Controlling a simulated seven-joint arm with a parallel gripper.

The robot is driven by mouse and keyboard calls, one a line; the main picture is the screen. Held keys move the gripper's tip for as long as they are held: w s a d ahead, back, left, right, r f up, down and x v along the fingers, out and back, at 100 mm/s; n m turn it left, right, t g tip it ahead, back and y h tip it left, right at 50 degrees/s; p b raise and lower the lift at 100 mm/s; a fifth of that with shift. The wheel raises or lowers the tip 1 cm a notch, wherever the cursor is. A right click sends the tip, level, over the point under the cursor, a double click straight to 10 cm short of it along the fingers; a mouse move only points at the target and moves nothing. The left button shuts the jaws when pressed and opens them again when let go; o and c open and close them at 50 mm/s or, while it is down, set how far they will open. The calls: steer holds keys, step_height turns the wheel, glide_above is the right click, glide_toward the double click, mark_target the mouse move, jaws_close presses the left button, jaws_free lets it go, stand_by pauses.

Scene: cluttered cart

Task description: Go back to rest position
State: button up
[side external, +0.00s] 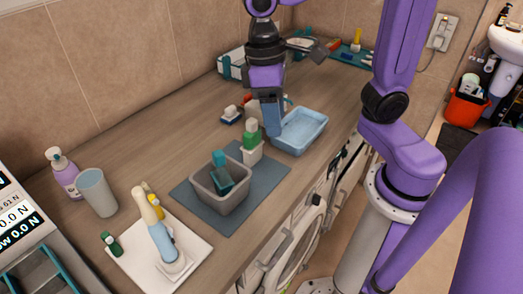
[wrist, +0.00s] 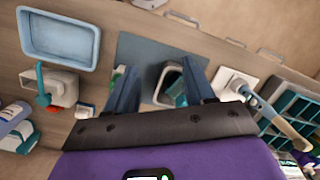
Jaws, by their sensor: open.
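My gripper (side external: 272,130) hangs, fingers down, over the wooden counter beside the blue tray in the side view. In the wrist view my gripper (wrist: 160,67) has its two blue fingers spread wide apart, with nothing held between them. A grey bin (side external: 207,203) with a teal item (side external: 221,170) inside stands on the dark mat (side external: 240,214). The bin (wrist: 153,96) shows between and beyond the fingers in the wrist view.
The blue tray (side external: 316,136) is right of my gripper. A white tray (side external: 200,252) holds a blue-and-cream upright item (side external: 158,235). A grey cup (side external: 97,194) and purple bottle (side external: 63,172) stand near the wall. Small items (side external: 231,115) lie behind my gripper.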

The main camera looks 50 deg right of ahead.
steer(key=s+d+f+n+t, duration=0.2)
steer(key=s+d+f+n, duration=0.3)
steer(key=s, duration=0.4)
steer(key=shift+s+d+f+n, duration=0.35)
steer(key=shift+d+f+n, duration=0.05)
steer(key=shift+d+n, duration=0.5)
